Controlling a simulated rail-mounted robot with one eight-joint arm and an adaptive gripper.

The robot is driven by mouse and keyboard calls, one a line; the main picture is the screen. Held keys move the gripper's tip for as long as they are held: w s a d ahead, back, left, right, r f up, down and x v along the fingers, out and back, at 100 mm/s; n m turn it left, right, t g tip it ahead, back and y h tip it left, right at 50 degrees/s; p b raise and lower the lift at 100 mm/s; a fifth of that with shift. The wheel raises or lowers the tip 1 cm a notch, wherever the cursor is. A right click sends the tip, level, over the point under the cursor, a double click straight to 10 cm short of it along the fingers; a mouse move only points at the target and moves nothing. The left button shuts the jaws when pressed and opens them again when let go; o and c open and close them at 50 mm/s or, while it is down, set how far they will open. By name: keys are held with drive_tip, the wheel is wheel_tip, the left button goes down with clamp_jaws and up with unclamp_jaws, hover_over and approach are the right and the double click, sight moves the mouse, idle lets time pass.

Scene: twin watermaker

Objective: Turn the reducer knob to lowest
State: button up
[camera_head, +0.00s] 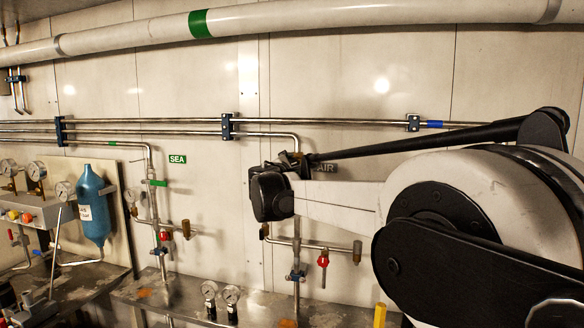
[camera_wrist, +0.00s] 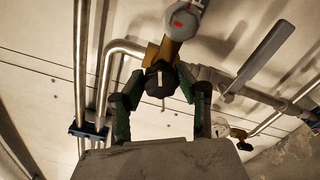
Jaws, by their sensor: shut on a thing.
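The reducer knob (camera_wrist: 160,80) is black with a white mark line, and it sits on a brass-coloured body (camera_wrist: 172,50) in the wrist view. The mark runs roughly up and down in that picture. My gripper (camera_wrist: 161,88) has its green-and-black fingers on both sides of the knob and is shut on it. In the head view my arm reaches in from the right, and its black wrist part is in front of the pipe by the AIR sign (camera_head: 325,168). The knob is hidden there.
Steel pipes (camera_wrist: 82,70) run close beside my fingers. A grey lever (camera_wrist: 266,54) and a round fitting with a red mark (camera_wrist: 183,20) are near the knob. Red-handled valves (camera_head: 323,262), gauges (camera_head: 231,295) and a blue bottle (camera_head: 93,207) stand along the wall.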

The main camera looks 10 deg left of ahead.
drive_tip(key=n+b, duration=0.1)
drive_tip(key=n, duration=1.2)
drive_tip(key=shift+a, duration=0.1)
drive_tip(key=shift+n, duration=0.3)
drive_tip(key=o, duration=1.2)
drive_tip(key=shift+c, duration=0.2)
drive_tip(key=shift+s, duration=0.1)
drive_tip(key=s+a, duration=0.1)
drive_tip(key=s, duration=1)
drive_tip(key=shift+s+a, duration=0.3)
drive_tip(key=shift+s, duration=0.05)
